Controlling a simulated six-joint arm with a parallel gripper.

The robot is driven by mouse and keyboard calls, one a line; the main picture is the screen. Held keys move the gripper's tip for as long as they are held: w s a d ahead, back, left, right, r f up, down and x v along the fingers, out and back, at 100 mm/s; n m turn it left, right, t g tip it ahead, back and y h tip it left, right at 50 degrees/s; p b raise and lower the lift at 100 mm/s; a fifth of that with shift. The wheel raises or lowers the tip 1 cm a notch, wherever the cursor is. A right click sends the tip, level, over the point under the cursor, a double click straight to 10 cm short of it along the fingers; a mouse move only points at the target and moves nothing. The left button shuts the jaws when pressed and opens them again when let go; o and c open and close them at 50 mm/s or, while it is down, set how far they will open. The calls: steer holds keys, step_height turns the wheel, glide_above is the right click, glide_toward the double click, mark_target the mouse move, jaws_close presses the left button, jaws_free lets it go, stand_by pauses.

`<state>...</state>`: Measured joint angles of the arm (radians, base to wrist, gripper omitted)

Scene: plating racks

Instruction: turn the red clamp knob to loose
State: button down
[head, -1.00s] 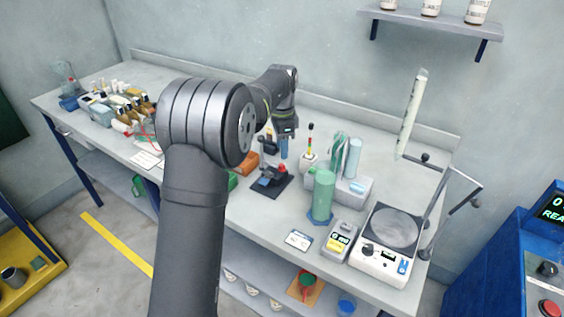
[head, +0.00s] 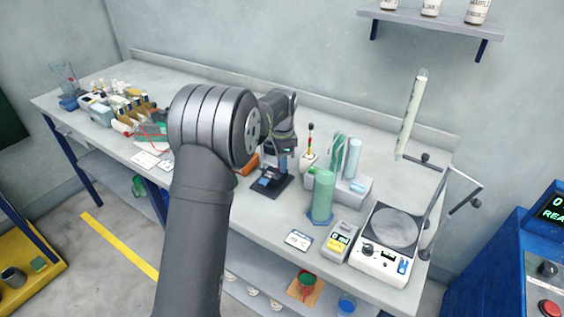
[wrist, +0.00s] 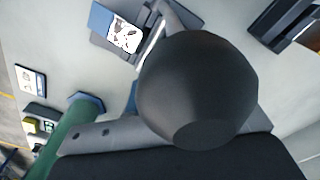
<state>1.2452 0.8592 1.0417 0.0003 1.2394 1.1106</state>
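The small black clamp stand (head: 262,193) stands on the bench with a light blue block (head: 266,182) low on it. My gripper (head: 284,163) points down over the stand, its blue fingers at the clamp's height. I cannot see the red knob now; my gripper covers its place in the head view. In the wrist view, a large dark rounded shape fills the middle and hides what lies between the fingers. The stand's base with a blue and white piece (wrist: 122,33) shows above it. I cannot tell whether the fingers are open, or whether they touch the knob.
A green cylinder (head: 323,196) on a blue foot stands close on the right, with a grey rack (head: 353,190) behind it. A small upright indicator (head: 309,155) stands nearby. A stirrer plate (head: 377,263) is further right. Bottles (head: 140,110) crowd the far left.

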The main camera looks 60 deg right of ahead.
steer(key=shift+n, duration=2.9)
steer(key=c, duration=1.3)
jaws_free()
steer(key=shift+r, duration=0.1)
step_height(320, 180, up, 17)
steer(key=shift+r, duration=0.15)
